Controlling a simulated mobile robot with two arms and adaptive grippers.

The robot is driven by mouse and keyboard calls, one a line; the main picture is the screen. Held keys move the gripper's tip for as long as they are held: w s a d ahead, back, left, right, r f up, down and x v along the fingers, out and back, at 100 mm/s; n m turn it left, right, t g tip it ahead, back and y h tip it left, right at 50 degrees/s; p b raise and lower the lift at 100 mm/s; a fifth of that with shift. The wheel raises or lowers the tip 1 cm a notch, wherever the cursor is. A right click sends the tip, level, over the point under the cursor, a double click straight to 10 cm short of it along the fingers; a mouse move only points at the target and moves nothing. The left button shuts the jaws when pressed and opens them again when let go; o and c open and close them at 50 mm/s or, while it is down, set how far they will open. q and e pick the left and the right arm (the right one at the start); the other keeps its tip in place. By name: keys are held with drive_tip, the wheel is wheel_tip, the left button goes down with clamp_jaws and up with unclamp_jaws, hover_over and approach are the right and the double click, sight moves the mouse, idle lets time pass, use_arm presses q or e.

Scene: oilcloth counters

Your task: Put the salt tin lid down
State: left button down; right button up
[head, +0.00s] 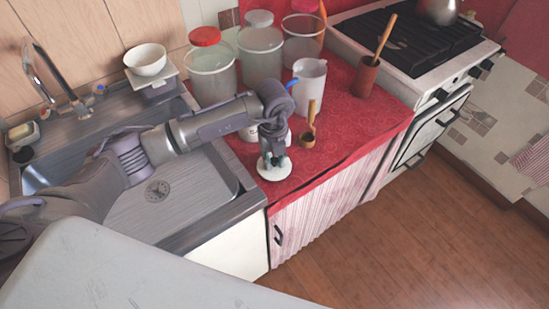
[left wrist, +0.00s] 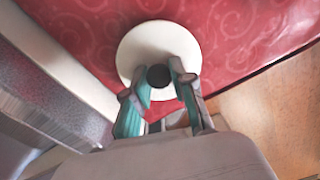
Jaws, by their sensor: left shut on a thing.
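The salt tin lid (head: 274,173) is a white disc over the red oilcloth near the counter's front edge in the head view. In the left wrist view the lid (left wrist: 150,42) has a dark round knob (left wrist: 159,76) at its middle. My left gripper (head: 272,158) is above the lid and shut on its knob; its fingertips (left wrist: 158,84) sit on either side of the knob. I cannot tell whether the lid touches the cloth. A white tin (head: 249,133) stands behind the gripper, partly hidden by my arm. My right gripper is not in view.
A wooden scoop (head: 308,131), a white jug (head: 309,88) and several clear canisters (head: 211,72) stand behind the lid. A sink (head: 190,190) is to the left. The red oilcloth (head: 345,135) is bare to the right of the scoop.

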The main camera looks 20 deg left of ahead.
sight(274, 161)
use_arm(q)
drive_tip(key=shift+f, duration=0.15)
drive_tip(key=c, duration=1)
unclamp_jaws()
drive_tip(key=shift+r, duration=0.45)
wheel_tip(274, 161, up, 12)
drive_tip(key=shift+a+f+b, duration=0.1)
drive_tip(key=shift+f+b, duration=0.15)
drive_tip(key=shift+b, duration=0.5)
